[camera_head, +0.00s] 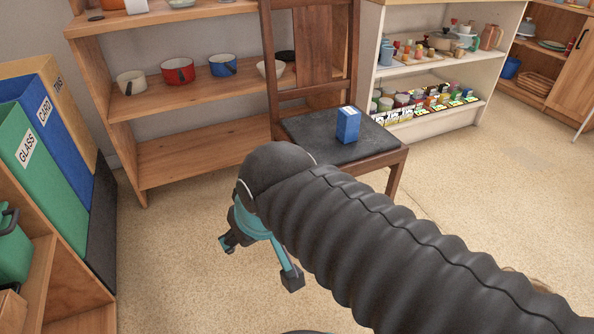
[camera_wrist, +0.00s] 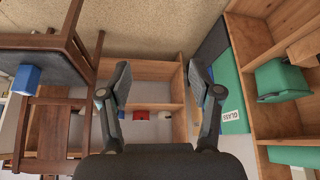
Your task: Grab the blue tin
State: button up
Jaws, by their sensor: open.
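A blue box-shaped tin (camera_head: 348,124) with a pale top stands upright on the dark seat of a wooden chair (camera_head: 372,157). In the wrist view the blue tin (camera_wrist: 27,78) is at the far left, on the chair seat (camera_wrist: 52,62). My gripper (camera_head: 260,260) is open and empty, in front of the chair and to the left of it, apart from the tin. In the wrist view its two fingers (camera_wrist: 158,78) are spread wide with nothing between them.
A wooden shelf (camera_head: 215,143) with bowls and pots stands behind the chair. Bins (camera_head: 40,165) marked glass, card and tins are at the left. A white shelf (camera_head: 455,124) with many small goods stands at the right. Open floor (camera_head: 180,260) lies around the chair.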

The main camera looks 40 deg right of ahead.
aim_at(348, 118)
jog(key=z, duration=0.05)
jog(key=k, duration=0.5)
jog(key=z, duration=0.5)
jog(key=i, duration=0.65)
jog(key=z, duration=1.8)
jog(key=i, duration=0.85)
jog(key=u, duration=2.45)
